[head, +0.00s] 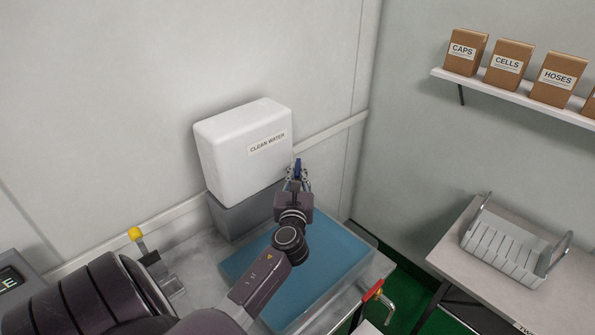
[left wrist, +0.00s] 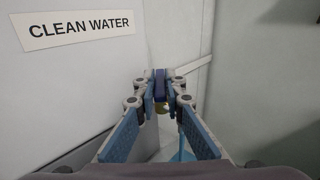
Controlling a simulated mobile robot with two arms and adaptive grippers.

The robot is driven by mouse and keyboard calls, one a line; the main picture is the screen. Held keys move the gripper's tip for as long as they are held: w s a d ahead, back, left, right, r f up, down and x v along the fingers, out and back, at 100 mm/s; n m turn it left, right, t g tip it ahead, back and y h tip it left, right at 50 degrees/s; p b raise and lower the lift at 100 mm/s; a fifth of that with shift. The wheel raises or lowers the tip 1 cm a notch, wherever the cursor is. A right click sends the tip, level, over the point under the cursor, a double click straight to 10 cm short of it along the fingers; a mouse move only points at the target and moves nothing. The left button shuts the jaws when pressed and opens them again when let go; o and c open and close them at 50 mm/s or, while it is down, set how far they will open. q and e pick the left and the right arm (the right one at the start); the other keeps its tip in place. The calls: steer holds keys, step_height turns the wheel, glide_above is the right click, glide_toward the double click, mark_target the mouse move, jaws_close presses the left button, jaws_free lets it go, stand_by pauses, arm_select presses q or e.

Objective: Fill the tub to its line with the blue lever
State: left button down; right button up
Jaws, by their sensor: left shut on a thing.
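The blue lever (head: 298,166) is on the right side of the white tank labelled CLEAN WATER (head: 235,155). My left gripper (head: 297,178) is shut on the lever, which also shows between the fingertips in the left wrist view (left wrist: 160,84). A brass-coloured part (left wrist: 163,106) shows just below the lever. The tub (head: 338,296) stands below, with blue water in it, partly hidden by my left arm. A blue streak (left wrist: 184,150) shows below the fingers; I cannot tell whether it is running water or the tub's water. The tub's line cannot be made out. My right gripper is out of view.
A red-handled tap (head: 373,291) is at the bench's front right. A yellow-knobbed lever (head: 135,234) stands at the left. A white rack (head: 505,250) sits on the right-hand table. Boxes labelled CAPS (head: 465,53), CELLS (head: 508,66) and HOSES (head: 556,79) stand on the wall shelf.

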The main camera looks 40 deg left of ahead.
arm_select(q)
steer(key=shift+s+a+m+t+h+b, duration=0.2)
steer(key=shift+a+m+t+h+b, duration=0.4)
steer(key=shift+m+h+b, duration=0.85)
steer(key=shift+s+a+m+t+h+b, duration=0.2)
steer(key=shift+a+m+t+h+b, duration=0.5)
steer(key=shift+h, duration=1.45)
steer(key=shift+s+a+m+t+h+b, duration=0.25)
steer(key=shift+m+t+h+b, duration=0.45)
steer(key=shift+m+h, duration=1)
steer(key=c, duration=2)
jaws_free()
